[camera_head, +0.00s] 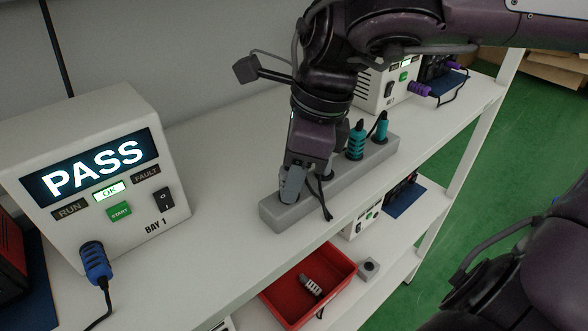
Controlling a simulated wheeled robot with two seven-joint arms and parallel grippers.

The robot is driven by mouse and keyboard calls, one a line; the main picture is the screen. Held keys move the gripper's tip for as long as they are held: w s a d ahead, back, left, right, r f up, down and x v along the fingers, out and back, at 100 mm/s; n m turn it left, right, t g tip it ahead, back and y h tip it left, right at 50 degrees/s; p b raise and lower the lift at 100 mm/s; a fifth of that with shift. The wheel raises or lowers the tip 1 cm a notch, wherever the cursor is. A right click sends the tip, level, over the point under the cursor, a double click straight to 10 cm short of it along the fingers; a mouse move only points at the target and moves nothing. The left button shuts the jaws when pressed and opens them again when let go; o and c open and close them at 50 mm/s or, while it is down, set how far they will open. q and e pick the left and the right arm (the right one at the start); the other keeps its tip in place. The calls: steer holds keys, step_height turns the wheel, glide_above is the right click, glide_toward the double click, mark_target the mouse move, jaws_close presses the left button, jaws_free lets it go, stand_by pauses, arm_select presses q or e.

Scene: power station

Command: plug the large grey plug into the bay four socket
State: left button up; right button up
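My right gripper (303,186) points down at the near end of a long grey socket block (281,217) on the white shelf. A smooth grey piece shows at its tip, and a thin black cable (325,203) hangs beside it. I cannot tell whether that piece is a finger or a plug, or whether the gripper is open or shut. A ribbed grey plug (312,286) lies in a red bin (337,263) on the lower shelf. I cannot tell whether it is the large one. No bay four label is readable. My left gripper is not in view.
The bay 1 unit (150,190) on the left shows PASS, with a blue plug (95,262) in its front. Two teal plugs (356,141) (379,127) stand in the block. Another white unit (372,88) with a purple plug (420,89) stands behind. Shelf surface is bare left of the block.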

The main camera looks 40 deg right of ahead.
steer(key=shift+o, duration=0.8)
steer(key=shift+r, duration=0.25)
steer(key=v, duration=0.7)
steer(key=shift+b, duration=0.4)
steer(key=shift+s+d, duration=0.1)
